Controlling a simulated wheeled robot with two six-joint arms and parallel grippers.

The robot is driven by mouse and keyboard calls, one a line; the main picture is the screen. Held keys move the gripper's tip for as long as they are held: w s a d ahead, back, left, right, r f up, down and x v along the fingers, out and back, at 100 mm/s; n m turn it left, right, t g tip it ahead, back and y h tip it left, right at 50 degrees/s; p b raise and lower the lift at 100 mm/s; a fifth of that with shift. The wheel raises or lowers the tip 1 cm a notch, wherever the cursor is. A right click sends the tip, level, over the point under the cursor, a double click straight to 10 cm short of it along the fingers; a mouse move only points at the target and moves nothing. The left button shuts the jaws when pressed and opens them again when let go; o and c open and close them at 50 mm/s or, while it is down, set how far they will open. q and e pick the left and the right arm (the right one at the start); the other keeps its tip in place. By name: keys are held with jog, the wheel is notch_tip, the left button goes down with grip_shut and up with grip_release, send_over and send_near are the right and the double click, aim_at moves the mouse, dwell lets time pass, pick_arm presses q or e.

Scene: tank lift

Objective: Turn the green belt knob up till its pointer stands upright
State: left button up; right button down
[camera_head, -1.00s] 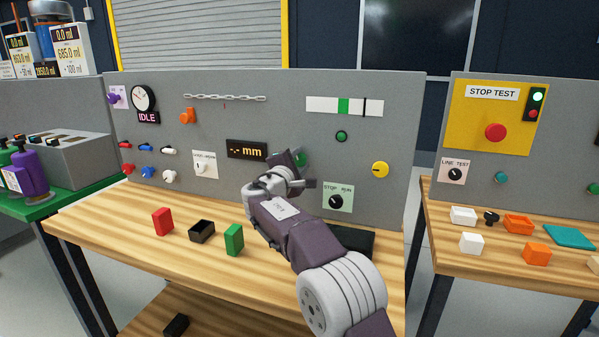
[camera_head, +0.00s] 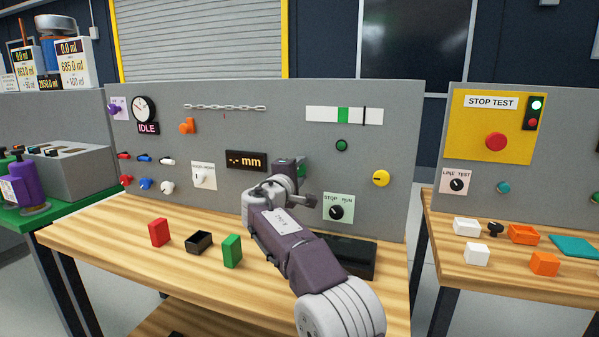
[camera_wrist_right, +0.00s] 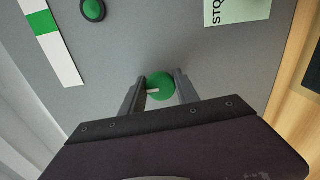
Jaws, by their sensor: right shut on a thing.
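The green belt knob (camera_wrist_right: 160,86) sits on the grey panel between the two fingers of my right gripper (camera_wrist_right: 160,90) in the right wrist view. The gripper is shut on it. Its white pointer runs to the left in that turned view, toward the side of the striped gauge, so it stands close to upright on the panel, perhaps slightly tilted. In the head view my right gripper (camera_head: 292,168) is at the panel and hides nearly all of the knob. My left gripper is not in view.
A white gauge strip with a green band (camera_head: 345,115) is above, with a small green button (camera_head: 341,145) below it. A stop/run switch (camera_head: 337,212) and a yellow knob (camera_head: 381,178) are to the right. Red (camera_head: 158,232) and green (camera_head: 232,250) blocks and a black box (camera_head: 198,243) stand on the bench.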

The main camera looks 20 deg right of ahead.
jog(key=c, duration=0.9)
grip_release()
jog(key=shift+s+a+f, duration=0.1)
jog(key=shift+s+a, duration=0.05)
jog(key=shift+a, duration=0.05)
jog(key=b+v, duration=0.1)
jog(key=v, duration=0.7)
jog(key=shift+s+b, duration=0.25)
jog(key=shift+b, duration=0.05)
jog(key=shift+a, duration=0.15)
